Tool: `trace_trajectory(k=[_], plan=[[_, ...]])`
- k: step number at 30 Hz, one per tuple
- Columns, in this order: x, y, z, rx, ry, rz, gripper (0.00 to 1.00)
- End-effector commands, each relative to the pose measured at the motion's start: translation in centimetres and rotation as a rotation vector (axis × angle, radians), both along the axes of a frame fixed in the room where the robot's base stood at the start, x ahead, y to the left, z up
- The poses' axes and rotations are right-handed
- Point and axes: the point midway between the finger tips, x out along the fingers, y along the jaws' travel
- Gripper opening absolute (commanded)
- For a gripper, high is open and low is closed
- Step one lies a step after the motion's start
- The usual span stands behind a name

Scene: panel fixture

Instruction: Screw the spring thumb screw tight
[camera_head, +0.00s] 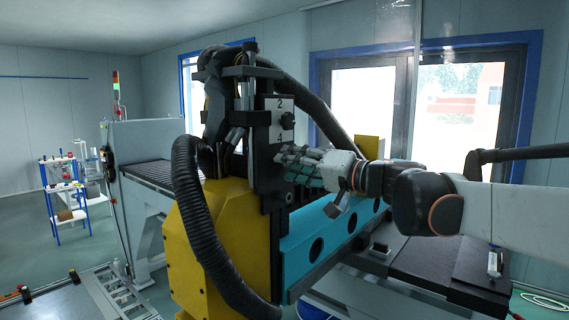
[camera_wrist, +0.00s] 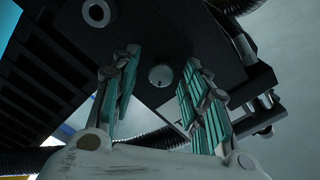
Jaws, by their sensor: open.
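A round metal head (camera_wrist: 161,76), which looks like the spring thumb screw, sits in a black panel (camera_wrist: 150,35) in the wrist view. My gripper (camera_wrist: 160,62) is open, with its teal-padded fingers on either side of this head. I cannot tell whether they touch it; nothing shows gripped. In the head view my gripper (camera_head: 291,163) is at the black upright block (camera_head: 268,165), below a plate marked 2 and 4 (camera_head: 279,104). The round head is hidden there.
A pale-rimmed round hole (camera_wrist: 97,12) is in the panel at upper left of the wrist view. A thick black corrugated hose (camera_head: 205,235) loops before the yellow housing (camera_head: 222,235). A blue beam with round holes (camera_head: 335,237) runs below my gripper.

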Motion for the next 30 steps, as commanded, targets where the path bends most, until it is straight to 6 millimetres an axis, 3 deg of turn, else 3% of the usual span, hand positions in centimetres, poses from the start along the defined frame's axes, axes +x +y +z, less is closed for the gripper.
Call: trace_trajectory(k=[8,14,30], plan=[[0.00,0.02,0.00,0.000,0.000,0.000,0.42],[0.00,0.02,0.00,0.000,0.000,0.000,0.01],[-0.03,0.02,-0.09,0.039,0.053,0.000,0.00]])
